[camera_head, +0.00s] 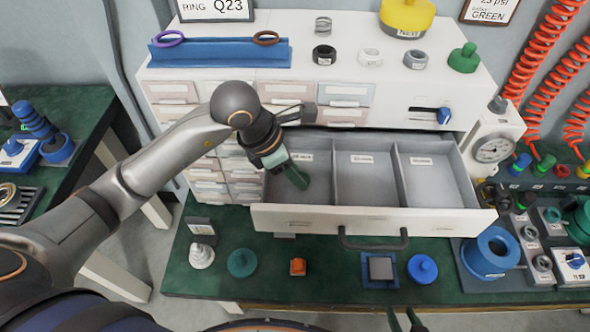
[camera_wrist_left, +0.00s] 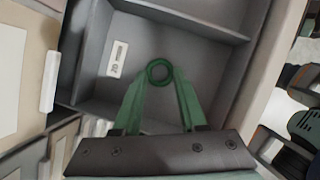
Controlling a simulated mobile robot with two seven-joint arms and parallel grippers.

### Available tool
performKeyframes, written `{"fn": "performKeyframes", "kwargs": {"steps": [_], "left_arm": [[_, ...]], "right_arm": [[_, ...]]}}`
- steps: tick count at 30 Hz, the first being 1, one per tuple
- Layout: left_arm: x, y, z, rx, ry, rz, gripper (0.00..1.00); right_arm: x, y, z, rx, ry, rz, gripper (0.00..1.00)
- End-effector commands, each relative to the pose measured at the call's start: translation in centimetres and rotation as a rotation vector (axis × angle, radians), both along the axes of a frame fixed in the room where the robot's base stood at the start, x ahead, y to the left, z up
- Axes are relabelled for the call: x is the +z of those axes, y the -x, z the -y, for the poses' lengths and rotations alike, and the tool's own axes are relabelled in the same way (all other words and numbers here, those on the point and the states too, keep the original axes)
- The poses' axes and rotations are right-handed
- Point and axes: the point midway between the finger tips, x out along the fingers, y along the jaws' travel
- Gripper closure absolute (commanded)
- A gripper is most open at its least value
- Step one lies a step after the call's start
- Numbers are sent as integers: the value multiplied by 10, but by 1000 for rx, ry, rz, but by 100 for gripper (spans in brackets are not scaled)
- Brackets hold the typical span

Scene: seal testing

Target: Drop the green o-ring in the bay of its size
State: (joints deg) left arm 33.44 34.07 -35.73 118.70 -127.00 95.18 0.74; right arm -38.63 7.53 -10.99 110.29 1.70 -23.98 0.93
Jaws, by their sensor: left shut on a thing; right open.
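The green o-ring (camera_wrist_left: 159,61) shows in the left wrist view between the fingertips of my left gripper (camera_head: 299,181), which is shut on it. In the head view the ring is too small to make out. The grey drawer (camera_head: 375,218) is pulled open and has three bays side by side: left (camera_head: 313,192), middle (camera_head: 362,190) and right (camera_head: 432,188). Each bay has a small white label on its back wall, too small to read surely. My left gripper points down into the left bay. My right gripper (camera_head: 405,321) is open at the bottom edge, in front of the table.
The white cabinet (camera_head: 385,88) stands behind the drawer, with a blue ring rack (camera_head: 220,54) on top. A gauge (camera_head: 493,149) is at right.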

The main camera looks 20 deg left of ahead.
Motion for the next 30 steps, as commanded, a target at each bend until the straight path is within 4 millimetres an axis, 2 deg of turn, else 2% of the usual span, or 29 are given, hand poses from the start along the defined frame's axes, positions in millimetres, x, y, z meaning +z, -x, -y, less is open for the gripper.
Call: {"fn": "performKeyframes", "kwargs": {"steps": [2,3,10,18,22,25,26,30], "left_arm": [[0,0,0,0,0,0,100],[0,0,0,0,0,0,56],[0,0,0,0,0,0,30],[1,0,0,0,0,0,29],[9,0,1,0,1,1,29],[20,0,0,0,1,1,29],[24,1,-3,1,-1,6,29],[54,9,-15,1,-2,8,29]], "right_arm": [[2,-2,-2,3,-3,6,54],[4,-3,-2,2,-3,9,54],[6,-4,-3,3,-5,14,54],[5,-4,-3,4,-5,14,54],[11,-2,-2,3,-3,10,54],[19,-2,1,-2,1,13,54],[14,-2,2,-4,1,17,54],[13,0,4,-7,4,13,54]]}}
